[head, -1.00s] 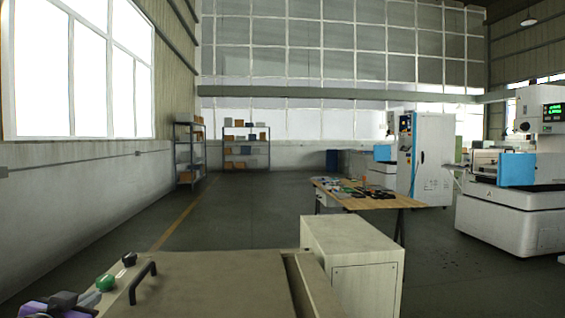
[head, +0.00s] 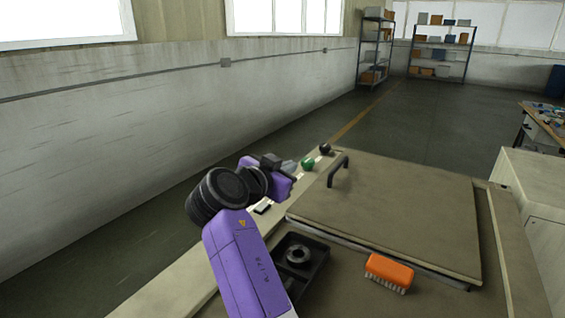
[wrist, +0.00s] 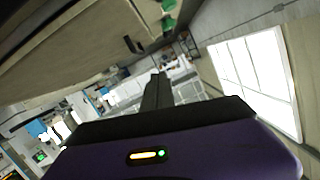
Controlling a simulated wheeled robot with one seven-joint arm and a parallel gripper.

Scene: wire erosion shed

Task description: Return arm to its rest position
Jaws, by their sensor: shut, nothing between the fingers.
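My purple arm (head: 245,265) rises from the bottom of the head view, bends at a dark ringed joint, and ends above the bench's left ledge. My gripper (wrist: 155,85) shows in the wrist view with its dark fingers together and nothing between them. In the head view the arm's far end is small and partly hidden behind the joint, so the fingertips are not clear there.
A bench has a flat lid (head: 400,215) with a dark handle (head: 338,169). Green (head: 308,163) and black (head: 325,148) knobs stand beside it. An orange brush (head: 389,272) and a black tray with a metal ring (head: 299,255) lie in front. A cabinet (head: 535,190) stands right.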

